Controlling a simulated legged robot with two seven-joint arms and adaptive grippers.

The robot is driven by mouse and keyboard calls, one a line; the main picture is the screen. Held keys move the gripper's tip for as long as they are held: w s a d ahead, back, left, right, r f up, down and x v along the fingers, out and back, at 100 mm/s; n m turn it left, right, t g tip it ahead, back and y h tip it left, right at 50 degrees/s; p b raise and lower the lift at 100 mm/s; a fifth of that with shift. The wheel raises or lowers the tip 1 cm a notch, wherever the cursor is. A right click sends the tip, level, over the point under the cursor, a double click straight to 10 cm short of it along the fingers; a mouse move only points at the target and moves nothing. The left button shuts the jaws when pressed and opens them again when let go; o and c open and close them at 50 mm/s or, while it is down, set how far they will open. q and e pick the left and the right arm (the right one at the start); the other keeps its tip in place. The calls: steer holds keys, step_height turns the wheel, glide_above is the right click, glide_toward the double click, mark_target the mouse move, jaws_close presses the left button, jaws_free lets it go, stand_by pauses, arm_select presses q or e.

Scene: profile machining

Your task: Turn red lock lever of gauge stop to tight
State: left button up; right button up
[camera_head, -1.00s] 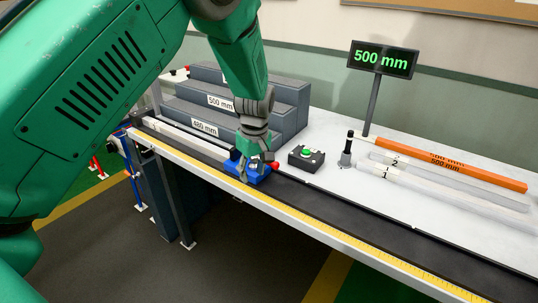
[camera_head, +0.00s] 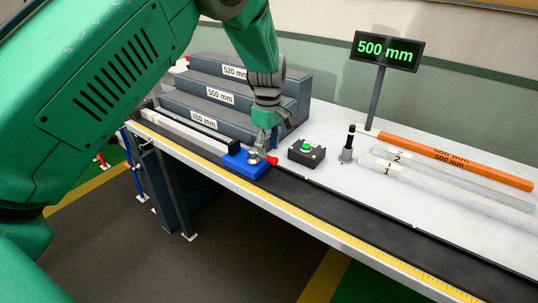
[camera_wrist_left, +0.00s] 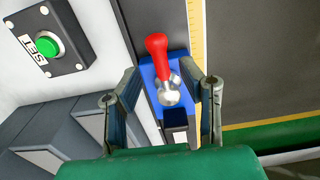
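The gauge stop is a blue block (camera_head: 240,166) on the dark rail in the head view. It also shows in the left wrist view (camera_wrist_left: 149,76). Its red lock lever (camera_head: 271,160) sticks out to the right of the block. In the left wrist view the red lever (camera_wrist_left: 157,47) points up the picture from a metal pivot (camera_wrist_left: 169,92), roughly along the rail. My left gripper (camera_head: 262,145) hangs just above the block. In the left wrist view its fingers (camera_wrist_left: 169,85) are apart, one on each side of the pivot, with nothing gripped. My right gripper is not in view.
A black box with a green SET button (camera_head: 306,152) stands right of the block. Grey steps (camera_head: 215,97) marked with lengths stand behind. A display (camera_head: 387,54) reads 500 mm. An orange bar (camera_head: 455,163) and pale profiles lie right. A yellow scale (camera_head: 330,240) runs along the front edge.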

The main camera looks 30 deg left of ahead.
arm_select(q)
steer(key=shift+f, duration=1.45)
jaws_close()
steer(key=shift+r, duration=0.1)
